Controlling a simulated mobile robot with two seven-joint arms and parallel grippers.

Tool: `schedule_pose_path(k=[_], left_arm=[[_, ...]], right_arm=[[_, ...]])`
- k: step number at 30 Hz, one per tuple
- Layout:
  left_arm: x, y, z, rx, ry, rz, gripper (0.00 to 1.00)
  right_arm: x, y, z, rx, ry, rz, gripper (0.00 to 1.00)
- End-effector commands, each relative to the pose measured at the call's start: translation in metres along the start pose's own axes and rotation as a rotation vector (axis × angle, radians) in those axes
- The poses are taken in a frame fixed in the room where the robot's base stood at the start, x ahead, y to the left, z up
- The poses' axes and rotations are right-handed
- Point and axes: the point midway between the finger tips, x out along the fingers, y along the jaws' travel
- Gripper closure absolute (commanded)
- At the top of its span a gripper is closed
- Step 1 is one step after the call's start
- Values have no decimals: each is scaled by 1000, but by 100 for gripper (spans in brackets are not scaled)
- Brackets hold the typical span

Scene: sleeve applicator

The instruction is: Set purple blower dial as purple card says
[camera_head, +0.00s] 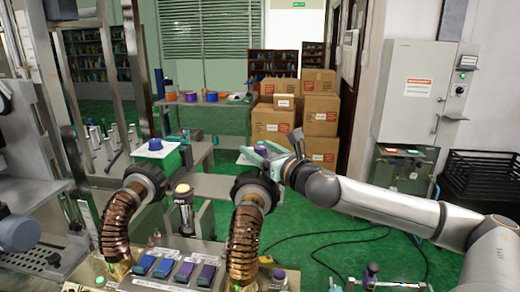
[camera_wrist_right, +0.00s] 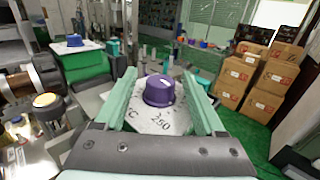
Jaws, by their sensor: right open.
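The purple dial (camera_wrist_right: 160,91) sits on a pale plate with printed marks, "°C" and "250" among them, in the right wrist view. It also shows in the head view (camera_head: 262,150), partly behind my right gripper (camera_head: 257,153). In the wrist view my right gripper (camera_wrist_right: 158,79) is open, its green fingers on either side of the dial with gaps. My left gripper is not in view.
A second, bluer dial (camera_head: 155,144) tops a green box to the left. Bronze ribbed hoses (camera_head: 243,245) with black collars rise at the front. Cardboard boxes (camera_head: 271,126) and a grey cabinet (camera_head: 415,95) stand behind. Black cables cross the green floor.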

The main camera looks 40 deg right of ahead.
Motion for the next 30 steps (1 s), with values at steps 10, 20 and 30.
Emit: schedule_pose_path(k=[10,20,30], left_arm=[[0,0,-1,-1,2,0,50],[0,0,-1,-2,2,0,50],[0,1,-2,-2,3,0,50]], right_arm=[[0,0,0,-1,0,0,35],[0,0,0,-1,0,0,72],[0,0,0,-1,1,1,100]])
